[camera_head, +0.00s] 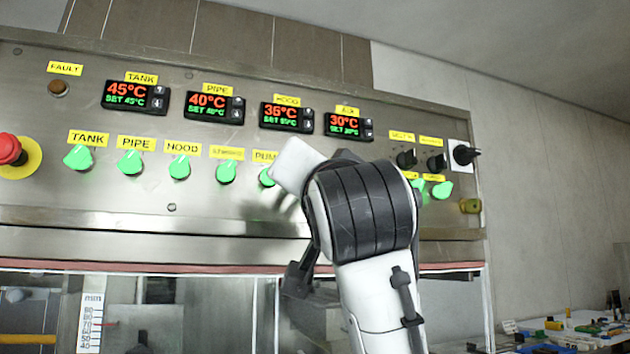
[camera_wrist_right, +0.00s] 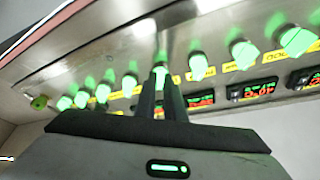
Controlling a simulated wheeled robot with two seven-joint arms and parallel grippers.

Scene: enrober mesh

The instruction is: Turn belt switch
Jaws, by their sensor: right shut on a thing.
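A steel control panel (camera_head: 330,228) carries a row of green knobs. In the head view, the green knobs under the TANK (camera_head: 78,157), PIPE (camera_head: 130,163) and HOOD (camera_head: 179,167) labels are clear. My right arm hides part of the row to the right of the PUMP label (camera_head: 265,156). In the right wrist view, my right gripper (camera_wrist_right: 160,75) is shut on a green knob (camera_wrist_right: 161,68) in the middle of the row. Its label is hidden behind the fingers, and I see no readable belt label. My left gripper is not in view.
Neighbouring green knobs (camera_wrist_right: 198,66) stand close on both sides of the fingers. A red emergency button (camera_head: 10,149) is at the far left. Black switches (camera_head: 406,158) are at the upper right. Temperature displays (camera_head: 136,97) line the top. A cluttered table (camera_head: 575,330) stands at the lower right.

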